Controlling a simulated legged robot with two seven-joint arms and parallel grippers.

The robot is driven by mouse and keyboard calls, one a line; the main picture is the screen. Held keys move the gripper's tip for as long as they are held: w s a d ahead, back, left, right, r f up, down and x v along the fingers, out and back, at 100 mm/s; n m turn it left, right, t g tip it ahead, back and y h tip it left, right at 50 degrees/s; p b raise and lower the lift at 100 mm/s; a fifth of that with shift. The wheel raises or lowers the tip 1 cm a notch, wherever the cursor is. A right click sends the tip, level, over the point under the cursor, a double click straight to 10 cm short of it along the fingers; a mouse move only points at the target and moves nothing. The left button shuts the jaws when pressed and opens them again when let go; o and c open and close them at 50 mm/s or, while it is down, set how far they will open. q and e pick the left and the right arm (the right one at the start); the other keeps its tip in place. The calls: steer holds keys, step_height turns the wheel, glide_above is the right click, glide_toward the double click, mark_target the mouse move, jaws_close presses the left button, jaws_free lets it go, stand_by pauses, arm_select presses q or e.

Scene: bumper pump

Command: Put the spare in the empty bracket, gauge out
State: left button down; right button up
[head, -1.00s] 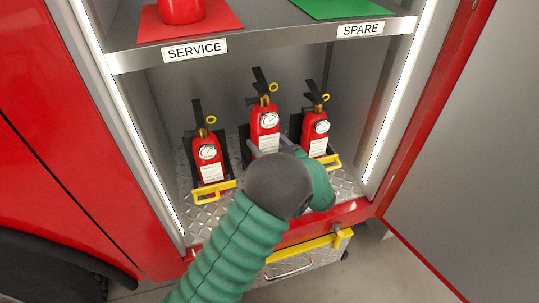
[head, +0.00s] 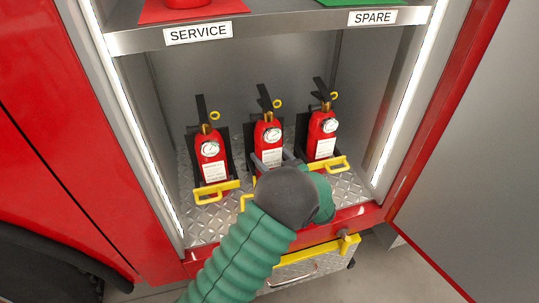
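Three red fire extinguishers with white gauges stand in a row in the lower compartment. The left one (head: 209,160) and right one (head: 322,135) sit in black brackets behind yellow bars (head: 215,191). The middle one, the spare (head: 267,138), stands upright at the middle bracket (head: 249,145), its gauge (head: 271,135) facing out. My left gripper (head: 273,160) has grey fingers on both sides of its lower body and appears shut on it. My wrist hides its base and most of the middle bracket's yellow bar (head: 246,201). My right gripper is not in view.
The shelf (head: 275,29) above carries SERVICE and SPARE labels, a red mat (head: 222,9) and a green mat (head: 345,2). An open grey door (head: 475,150) stands at right. A drawer with a yellow edge (head: 310,252) is below.

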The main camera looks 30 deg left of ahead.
arm_select(q)
steer(key=shift+c, duration=2.4)
jaws_free()
steer(key=shift+r, duration=0.1)
steer(key=shift+d, duration=0.1)
steer(key=p+v, duration=0.4)
steer(key=v, duration=0.8)
